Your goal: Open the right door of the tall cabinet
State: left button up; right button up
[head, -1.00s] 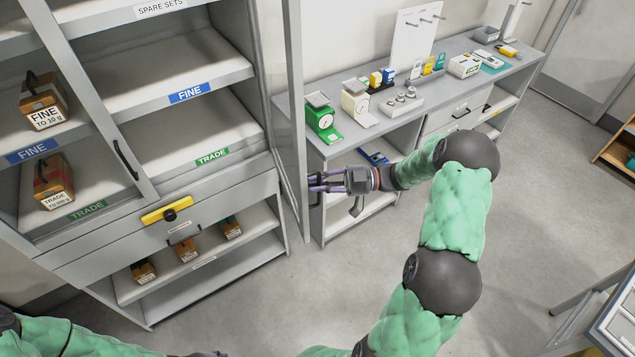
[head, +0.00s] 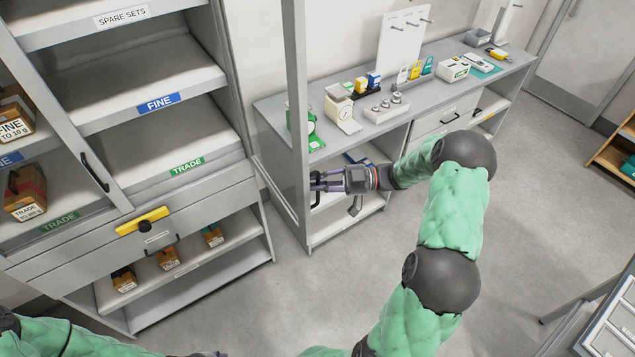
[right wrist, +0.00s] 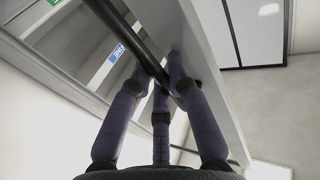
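The tall cabinet (head: 190,197) stands at the left in the head view. Its right door (head: 298,110) stands swung out from the cabinet's right side and shows nearly edge-on. The shelves behind it are exposed. My right gripper (head: 318,183) is at the door's lower part. In the right wrist view its fingers (right wrist: 162,80) close around the dark bar handle (right wrist: 135,42) on the door panel (right wrist: 207,60). The exact finger contact is partly hidden.
The cabinet's left door (head: 55,110) covers boxes at the left. A yellow latch (head: 143,221) is on the drawer front. A side table (head: 375,125) with scales and weights stands right behind the door. Open floor (head: 540,170) lies to the right.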

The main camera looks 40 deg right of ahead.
jog(key=o, duration=0.4)
jog(key=v, duration=1.2)
dwell(0.4)
